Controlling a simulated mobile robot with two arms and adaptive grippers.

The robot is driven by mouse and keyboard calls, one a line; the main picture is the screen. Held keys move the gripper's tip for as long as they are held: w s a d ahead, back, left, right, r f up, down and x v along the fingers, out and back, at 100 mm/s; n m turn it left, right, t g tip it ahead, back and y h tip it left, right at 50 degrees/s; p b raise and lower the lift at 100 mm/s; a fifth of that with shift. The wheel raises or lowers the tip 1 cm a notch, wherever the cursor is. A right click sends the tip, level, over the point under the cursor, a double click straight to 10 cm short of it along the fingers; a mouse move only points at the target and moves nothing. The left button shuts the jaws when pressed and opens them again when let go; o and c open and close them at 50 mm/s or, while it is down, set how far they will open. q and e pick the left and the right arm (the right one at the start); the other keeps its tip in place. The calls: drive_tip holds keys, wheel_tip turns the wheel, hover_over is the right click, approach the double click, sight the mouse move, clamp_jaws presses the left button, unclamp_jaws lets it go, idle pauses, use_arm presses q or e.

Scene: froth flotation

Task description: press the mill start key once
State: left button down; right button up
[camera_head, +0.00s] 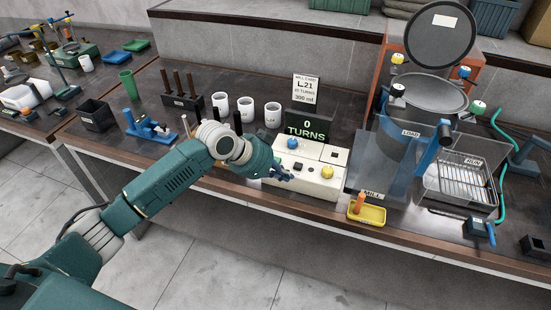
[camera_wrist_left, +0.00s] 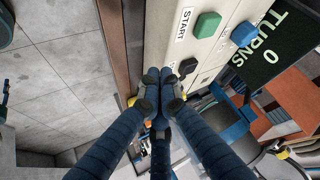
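The cream control box (camera_head: 312,187) stands near the bench's front edge. The green key beside the START label shows in the left wrist view (camera_wrist_left: 207,25); in the head view my left gripper seems to hide it. A blue knob (camera_head: 293,143) and a yellow knob (camera_head: 327,172) are on the same box. My left gripper (camera_head: 284,174) is at the box's left front. In the left wrist view its fingertips (camera_wrist_left: 166,76) are together with nothing between them, apart from the green key in the picture. I cannot tell their height above the panel. My right gripper is not in view.
The display (camera_head: 306,128) behind the box reads 0 TURNS. A card (camera_head: 306,88) reads L21 and 300 ml. White cups (camera_head: 246,109) stand behind my left arm. The clear mill guard (camera_head: 375,160) and a yellow tray (camera_head: 367,214) are to the right.

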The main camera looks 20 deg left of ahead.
use_arm(q)
drive_tip(key=w+a+r, duration=0.2)
drive_tip(key=w+r, duration=0.1)
drive_tip(key=r, duration=0.2)
drive_tip(key=w+a+r+m+t, duration=0.1)
drive_tip(key=w+a+r, duration=0.2)
drive_tip(key=r, duration=0.3)
drive_tip(key=shift+r+h, duration=0.15)
drive_tip(key=shift+h, duration=0.15)
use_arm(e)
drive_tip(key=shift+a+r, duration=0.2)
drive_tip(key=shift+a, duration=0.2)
use_arm(q)
drive_tip(key=shift+w, duration=0.1)
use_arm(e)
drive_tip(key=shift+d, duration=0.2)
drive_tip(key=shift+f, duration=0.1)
use_arm(q)
wheel_tip(320, 180, down, 7)
drive_tip(key=b, duration=0.6)
drive_tip(key=shift+f, duration=0.35)
drive_tip(key=shift+f+b, duration=0.45)
drive_tip(key=shift+f, duration=0.05)
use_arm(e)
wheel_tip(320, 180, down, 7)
